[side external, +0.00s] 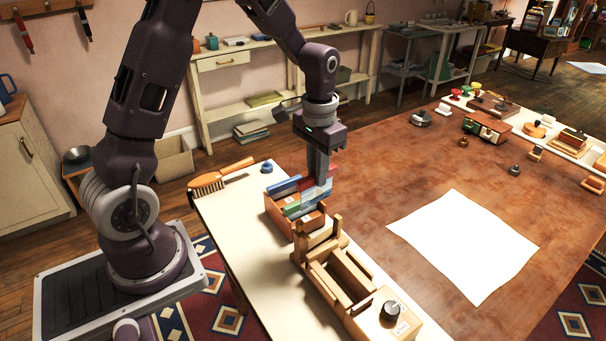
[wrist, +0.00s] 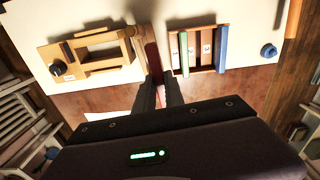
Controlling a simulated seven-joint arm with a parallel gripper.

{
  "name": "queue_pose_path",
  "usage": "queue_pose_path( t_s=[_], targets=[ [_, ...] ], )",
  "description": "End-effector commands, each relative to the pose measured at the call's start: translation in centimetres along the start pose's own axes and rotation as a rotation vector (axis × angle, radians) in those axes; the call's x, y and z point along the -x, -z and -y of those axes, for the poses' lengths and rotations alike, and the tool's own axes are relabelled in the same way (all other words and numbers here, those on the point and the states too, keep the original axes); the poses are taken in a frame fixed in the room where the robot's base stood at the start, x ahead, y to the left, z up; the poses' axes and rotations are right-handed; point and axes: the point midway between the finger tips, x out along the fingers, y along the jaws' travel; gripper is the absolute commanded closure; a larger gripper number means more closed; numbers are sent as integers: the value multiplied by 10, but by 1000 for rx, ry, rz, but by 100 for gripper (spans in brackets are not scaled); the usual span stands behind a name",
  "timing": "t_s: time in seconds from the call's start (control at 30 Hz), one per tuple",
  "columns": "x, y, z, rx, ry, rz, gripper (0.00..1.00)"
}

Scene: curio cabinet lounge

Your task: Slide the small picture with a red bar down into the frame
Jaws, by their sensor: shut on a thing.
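My gripper (side external: 319,172) points down and is shut on a small picture (side external: 318,196), a thin panel with pale blue and a red part showing. In the wrist view my fingers (wrist: 158,92) hold it, and its reddish edge (wrist: 152,58) shows nearly end-on. It is above or just in front of the wooden box (side external: 281,222); I cannot tell the exact gap. The box holds a blue and a green panel, also seen in the wrist view (wrist: 206,70). The wooden frame (side external: 335,278) stands on the bench nearer the side camera, left of my fingers in the wrist view (wrist: 92,62).
A black knob (side external: 391,311) sits on the frame's wooden base. A brush (side external: 222,176) and a small blue knob-like thing (side external: 267,167) lie behind the box. A white sheet (side external: 465,243) lies on the brown table. Several small objects line the far edge.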

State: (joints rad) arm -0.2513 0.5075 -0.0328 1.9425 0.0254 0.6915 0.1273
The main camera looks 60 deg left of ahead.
Motion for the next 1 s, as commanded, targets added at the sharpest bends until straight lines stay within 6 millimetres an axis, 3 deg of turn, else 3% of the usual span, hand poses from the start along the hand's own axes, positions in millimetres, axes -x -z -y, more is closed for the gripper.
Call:
queue_pose_path(
  t_s=[0.03, 0.13, 0.47, 1.0],
  targets=[
    [5, -3, -14, 3, 0, -1, 100],
    [11, -9, -30, 22, 0, 0, 100],
    [12, -11, -34, 30, 0, 1, 100],
    [-37, -11, -34, 29, 0, 2, 100]
  ],
)
